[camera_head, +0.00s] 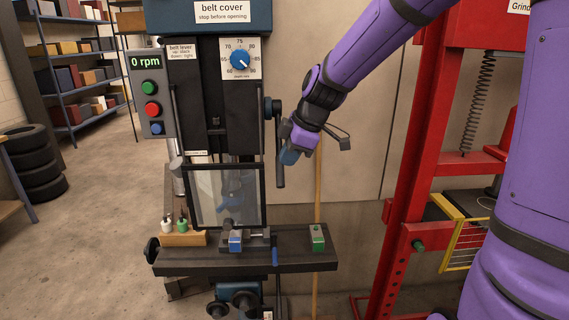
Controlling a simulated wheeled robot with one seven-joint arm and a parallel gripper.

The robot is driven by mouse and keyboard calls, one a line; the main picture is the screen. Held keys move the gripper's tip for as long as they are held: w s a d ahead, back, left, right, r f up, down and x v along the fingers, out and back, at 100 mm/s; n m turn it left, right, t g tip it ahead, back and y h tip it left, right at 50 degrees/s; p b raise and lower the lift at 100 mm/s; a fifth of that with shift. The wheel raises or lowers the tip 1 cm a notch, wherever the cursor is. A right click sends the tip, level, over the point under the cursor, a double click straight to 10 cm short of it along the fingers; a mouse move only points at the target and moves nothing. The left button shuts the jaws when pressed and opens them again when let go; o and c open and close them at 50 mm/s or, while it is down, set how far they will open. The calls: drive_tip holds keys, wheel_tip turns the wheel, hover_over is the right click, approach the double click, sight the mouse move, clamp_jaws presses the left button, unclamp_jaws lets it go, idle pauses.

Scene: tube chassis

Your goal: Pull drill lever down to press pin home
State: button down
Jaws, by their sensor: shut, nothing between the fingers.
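The drill press stands at the centre with a dark feed lever (281,166) on its right side. The lever hangs nearly straight down from a round hub (272,108). My gripper (288,157) is at the lower end of my purple arm, just right of the lever and at about the height of its lower half. Its fingers are shut and empty. I cannot tell whether they touch the lever. A clear guard (190,195) covers the work area. Behind and below it, a vise with a blue block (235,240) sits on the drill table (290,260). No pin can be made out.
The speed display (145,62) reads 0 rpm, above green, red and blue buttons. A green block (317,240) sits on the table's right end. A red press frame (410,170) stands to the right.

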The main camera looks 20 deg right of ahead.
sight(280, 171)
drive_tip(key=shift+w+f, duration=1.35)
drive_tip(key=shift+f, duration=0.2)
drive_tip(key=shift+w+f, duration=0.3)
drive_tip(key=shift+f, duration=0.15)
drive_tip(key=shift+r, duration=0.1)
